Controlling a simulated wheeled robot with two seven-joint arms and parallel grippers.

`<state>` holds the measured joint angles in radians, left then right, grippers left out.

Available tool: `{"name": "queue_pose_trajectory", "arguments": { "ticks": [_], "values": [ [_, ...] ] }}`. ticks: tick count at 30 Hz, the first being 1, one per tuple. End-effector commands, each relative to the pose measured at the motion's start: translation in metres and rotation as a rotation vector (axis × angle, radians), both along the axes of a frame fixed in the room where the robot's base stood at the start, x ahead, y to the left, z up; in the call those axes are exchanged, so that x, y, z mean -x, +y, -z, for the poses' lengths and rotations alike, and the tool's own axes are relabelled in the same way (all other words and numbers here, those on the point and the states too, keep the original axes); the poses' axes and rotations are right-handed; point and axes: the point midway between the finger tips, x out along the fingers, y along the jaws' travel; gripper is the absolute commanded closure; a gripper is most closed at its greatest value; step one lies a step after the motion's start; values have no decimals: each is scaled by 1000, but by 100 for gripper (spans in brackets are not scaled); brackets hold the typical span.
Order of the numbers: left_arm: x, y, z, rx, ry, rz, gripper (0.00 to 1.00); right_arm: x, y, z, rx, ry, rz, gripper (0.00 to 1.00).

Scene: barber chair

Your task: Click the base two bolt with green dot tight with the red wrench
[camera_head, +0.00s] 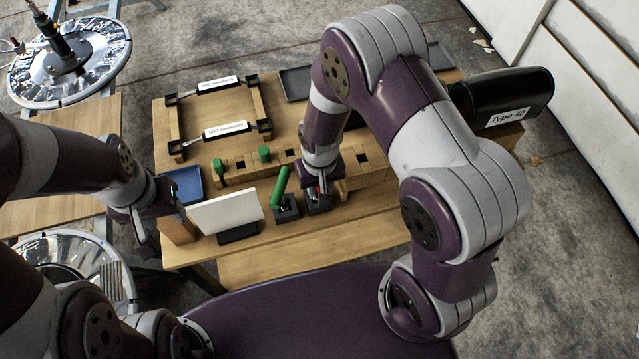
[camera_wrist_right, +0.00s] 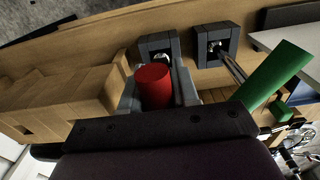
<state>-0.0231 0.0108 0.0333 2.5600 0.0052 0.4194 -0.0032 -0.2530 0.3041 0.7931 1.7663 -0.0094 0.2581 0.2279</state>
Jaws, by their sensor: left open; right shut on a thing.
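My right gripper (camera_head: 318,188) is over the front of the wooden table and shut on the red wrench (camera_wrist_right: 154,87), whose red handle stands between the fingers in the right wrist view. In that view the handle is beside a dark square holder (camera_wrist_right: 145,48) with a metal part in it. A second dark holder (camera_wrist_right: 226,33) holds the metal end of a green-handled wrench (camera_wrist_right: 273,76), which also leans in the head view (camera_head: 280,187). My left gripper (camera_head: 143,222) is open and empty at the table's left edge. I cannot make out the green-dot bolt or the base two.
A white panel (camera_head: 228,209) stands on a dark foot left of the holders. A blue tray (camera_head: 186,184) is near my left gripper. A wooden rack with green pegs (camera_head: 264,154) is behind. Labelled frames (camera_head: 225,129) and a black "Type 40" case (camera_head: 507,99) are farther back.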

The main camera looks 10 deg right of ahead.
Motion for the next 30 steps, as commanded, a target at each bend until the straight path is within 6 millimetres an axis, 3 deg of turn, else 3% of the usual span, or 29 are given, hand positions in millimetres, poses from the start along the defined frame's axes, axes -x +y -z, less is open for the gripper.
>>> {"name": "queue_pose_trajectory", "arguments": {
  "ticks": [20,21,23,30],
  "values": [
    [0,0,5,0,0,0,54,0,0,8,0,-1,0,100],
    [0,0,5,0,0,0,54,0,0,8,0,-1,0,61],
    [0,0,5,0,0,0,54,0,0,8,0,-1,0,41],
    [0,0,6,0,0,0,54,0,0,9,0,1,0,41]
  ]
}}
